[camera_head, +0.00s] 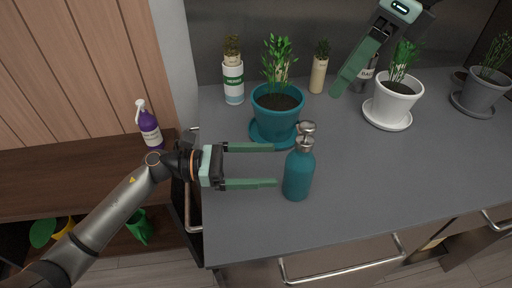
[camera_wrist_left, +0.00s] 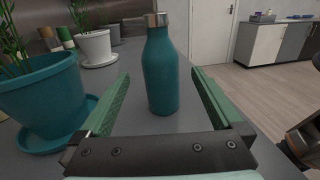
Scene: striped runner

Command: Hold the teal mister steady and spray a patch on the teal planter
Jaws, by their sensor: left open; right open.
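The teal mister (camera_head: 298,175) is a bottle with a metal top, standing upright on the grey counter. The teal planter (camera_head: 277,122) with a leafy plant stands on a teal saucer just behind it. My left gripper (camera_head: 275,166) is open, its fingers pointing right toward the mister, with the fingertips just short of it. In the left wrist view the mister (camera_wrist_left: 160,72) stands upright ahead between the open fingers, and the planter (camera_wrist_left: 38,100) is at the left. My right gripper (camera_head: 362,62) is at the upper right, empty, above the back of the counter.
A white pot (camera_head: 392,103) and a grey pot (camera_head: 482,92) with plants stand to the right. A labelled green-and-white container (camera_head: 233,82) and a cream one (camera_head: 318,75) stand at the back. A purple spray bottle (camera_head: 149,128) is on the wooden shelf at left. The front right counter is clear.

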